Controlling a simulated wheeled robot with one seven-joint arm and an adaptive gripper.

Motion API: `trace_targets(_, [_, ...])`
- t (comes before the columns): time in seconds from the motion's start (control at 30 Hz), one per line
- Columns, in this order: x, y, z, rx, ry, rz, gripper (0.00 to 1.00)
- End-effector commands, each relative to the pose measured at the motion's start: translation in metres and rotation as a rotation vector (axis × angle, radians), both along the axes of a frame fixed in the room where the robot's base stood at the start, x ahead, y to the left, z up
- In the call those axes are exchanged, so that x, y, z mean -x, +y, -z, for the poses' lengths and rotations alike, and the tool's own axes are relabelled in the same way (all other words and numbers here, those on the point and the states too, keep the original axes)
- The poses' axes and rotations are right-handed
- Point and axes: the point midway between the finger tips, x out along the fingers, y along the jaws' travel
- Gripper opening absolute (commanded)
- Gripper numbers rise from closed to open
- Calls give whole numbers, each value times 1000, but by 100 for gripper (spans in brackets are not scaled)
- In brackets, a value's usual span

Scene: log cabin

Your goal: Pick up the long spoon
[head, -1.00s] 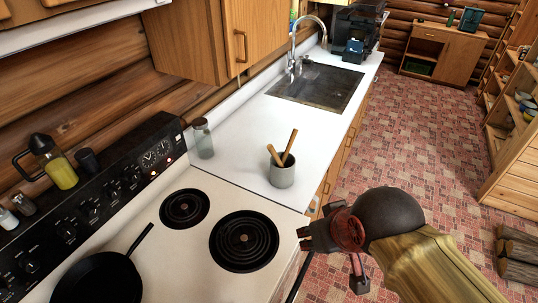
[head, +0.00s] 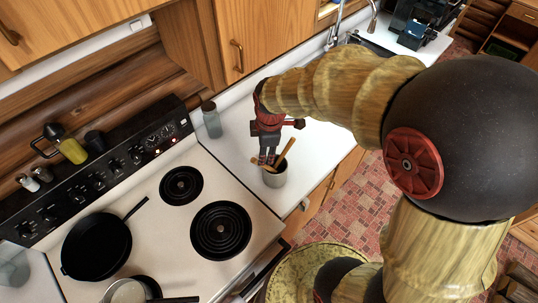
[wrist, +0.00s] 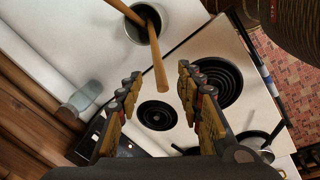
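A grey cup (head: 275,178) stands on the white counter beside the stove, and it also shows in the wrist view (wrist: 142,28). Two wooden utensil handles stick out of it; their lower ends are hidden, so I cannot tell which is the long spoon. One handle (head: 286,151) leans up to the right in the head view. In the wrist view one handle (wrist: 160,75) reaches toward the camera, between my fingers in the picture. My gripper (head: 267,158), also in the wrist view (wrist: 160,72), is open, pointing down at the cup's handles. Contact is not clear.
The stove (head: 160,235) has black burners, a black pan (head: 96,246) and a pot (head: 128,291). A glass jar (head: 211,120) stands on the counter left of the cup. The sink (head: 365,42) lies behind, partly covered by my arm.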

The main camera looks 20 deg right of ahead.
Motion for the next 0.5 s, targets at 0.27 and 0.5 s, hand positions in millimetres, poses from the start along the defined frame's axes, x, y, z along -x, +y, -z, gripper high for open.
trace_targets(0.27, [-21, -2, 30, 50, 93, -392, 37])
trace_targets(0.5, [-23, -2, 49, 58, 113, -500, 37])
